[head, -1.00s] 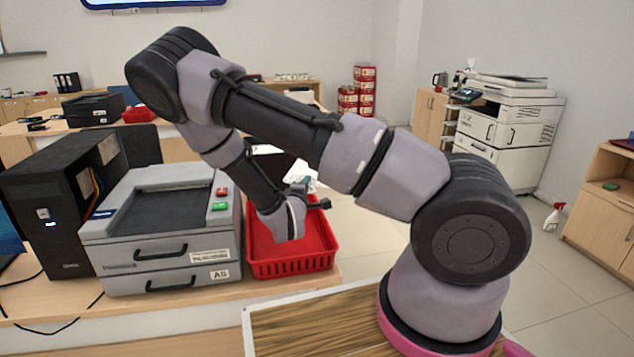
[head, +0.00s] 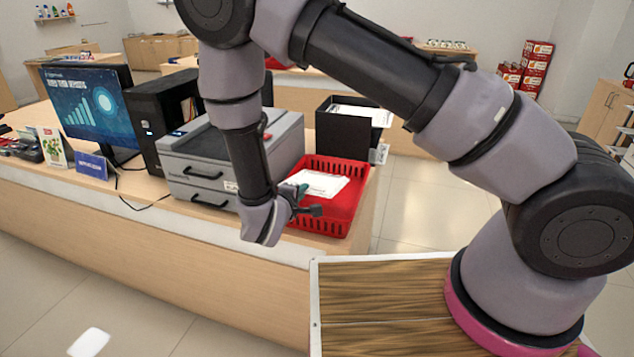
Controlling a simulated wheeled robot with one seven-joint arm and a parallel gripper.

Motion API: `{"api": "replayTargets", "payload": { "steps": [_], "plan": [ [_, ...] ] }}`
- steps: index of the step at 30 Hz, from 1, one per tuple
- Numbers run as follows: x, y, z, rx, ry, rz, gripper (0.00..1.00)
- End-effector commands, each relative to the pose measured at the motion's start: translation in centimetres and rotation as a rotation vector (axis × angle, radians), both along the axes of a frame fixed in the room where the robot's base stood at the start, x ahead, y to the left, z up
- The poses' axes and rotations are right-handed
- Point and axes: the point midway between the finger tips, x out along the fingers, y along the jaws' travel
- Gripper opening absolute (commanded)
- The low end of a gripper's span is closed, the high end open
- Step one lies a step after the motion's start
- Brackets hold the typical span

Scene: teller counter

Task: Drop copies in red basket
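The red basket (head: 352,205) stands on the counter to the right of the grey printer. White papers (head: 322,183) show over its inside, toward the left and back. I cannot tell whether they lie on the basket floor or are held above it. My gripper (head: 306,200) is at the basket's front left, overlapping its near rim in the picture. Its dark finger parts point toward the papers. The wrist hides part of the basket's left side, and the finger gap is too small and covered to read.
The grey printer (head: 190,165) stands left of the basket, with a black computer tower (head: 150,130) and monitor (head: 90,105) further left. A black box with papers (head: 345,135) stands behind the basket. Open floor (head: 430,200) lies to the right.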

Motion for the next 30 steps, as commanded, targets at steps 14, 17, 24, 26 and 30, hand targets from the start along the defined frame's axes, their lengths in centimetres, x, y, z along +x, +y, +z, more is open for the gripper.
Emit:
{"api": "replayTargets", "payload": {
  "steps": [14, 17, 24, 26, 30],
  "plan": [
    [3.3, -1.2, -2.4, -0.001, 0.001, -0.002, 0.0],
    [4.3, -1.5, -3.0, 0.0, 0.002, -0.001, 0.0],
    [6.7, -2.4, -4.2, 0.0, 0.001, -0.001, 0.0],
    [7.3, -2.6, -4.4, -0.001, 0.001, -0.001, 0.0],
    [8.4, -3.0, -4.7, 0.001, 0.002, 0.0, 0.0]
  ]
}}
